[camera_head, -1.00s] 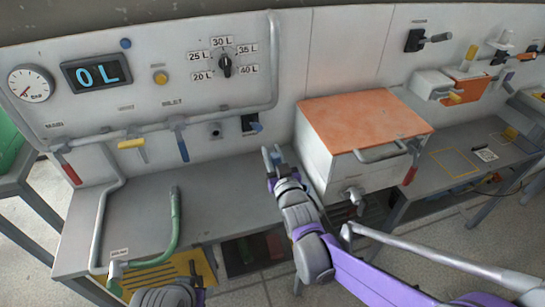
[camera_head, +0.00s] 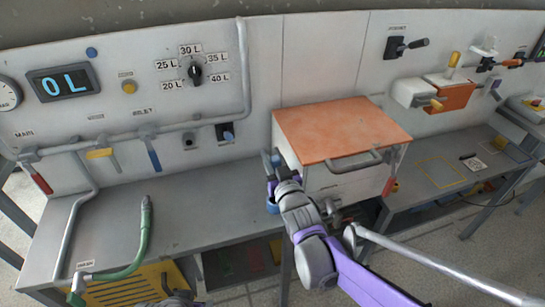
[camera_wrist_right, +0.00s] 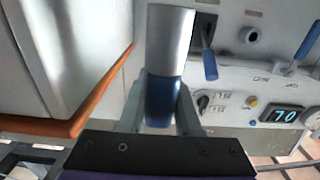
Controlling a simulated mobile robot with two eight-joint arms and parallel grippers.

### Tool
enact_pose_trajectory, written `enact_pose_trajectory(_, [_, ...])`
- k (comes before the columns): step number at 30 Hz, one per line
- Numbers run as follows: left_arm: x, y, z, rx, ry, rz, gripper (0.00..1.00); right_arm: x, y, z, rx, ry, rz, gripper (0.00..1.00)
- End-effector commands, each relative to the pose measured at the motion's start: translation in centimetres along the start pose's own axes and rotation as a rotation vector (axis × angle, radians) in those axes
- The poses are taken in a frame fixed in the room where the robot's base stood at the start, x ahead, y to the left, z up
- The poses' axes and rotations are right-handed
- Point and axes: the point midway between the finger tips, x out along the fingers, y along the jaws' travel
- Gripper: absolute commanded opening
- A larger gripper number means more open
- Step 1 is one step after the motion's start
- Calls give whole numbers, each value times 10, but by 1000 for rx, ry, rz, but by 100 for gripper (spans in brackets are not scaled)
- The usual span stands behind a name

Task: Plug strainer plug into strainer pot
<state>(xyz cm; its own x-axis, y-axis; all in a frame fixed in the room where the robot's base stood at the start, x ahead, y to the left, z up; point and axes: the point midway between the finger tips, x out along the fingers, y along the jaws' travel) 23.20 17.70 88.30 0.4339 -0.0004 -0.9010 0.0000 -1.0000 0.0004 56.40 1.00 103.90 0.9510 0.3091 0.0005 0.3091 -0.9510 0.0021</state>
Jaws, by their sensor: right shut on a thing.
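My right gripper (camera_wrist_right: 161,100) is shut on what looks like the strainer plug, a grey cylinder (camera_wrist_right: 169,40) with a blue grip part (camera_wrist_right: 164,100). In the head view my right gripper (camera_head: 271,180) hangs in front of the orange-topped box's left side; the held piece is mostly hidden there. A round grey port (camera_head: 189,142) with a dark opening is on the wall panel, possibly the strainer pot; it also shows in the right wrist view (camera_wrist_right: 249,36). The plug is clear of it.
The orange-topped box (camera_head: 340,129) with a front handle stands close on the right. A blue lever (camera_head: 226,135) sits beside the port. A green hose (camera_head: 140,240) lies on the grey bench (camera_head: 200,215), whose middle is clear. The display (camera_head: 63,84) reads 0 L.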

Motion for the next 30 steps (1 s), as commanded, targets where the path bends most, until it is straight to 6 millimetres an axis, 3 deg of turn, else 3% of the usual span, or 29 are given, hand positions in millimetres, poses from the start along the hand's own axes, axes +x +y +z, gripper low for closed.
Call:
enact_pose_trajectory(8, [3,0,2,0,-2,0,50,0,0,4,1,-1,0,0])
enact_pose_trajectory(24, [35,0,24,0,-14,0,50,0,0,50,1,-1,0,0])
enact_pose_trajectory(30, [40,0,27,0,-16,0,50,0,0,58,1,0,0,0])
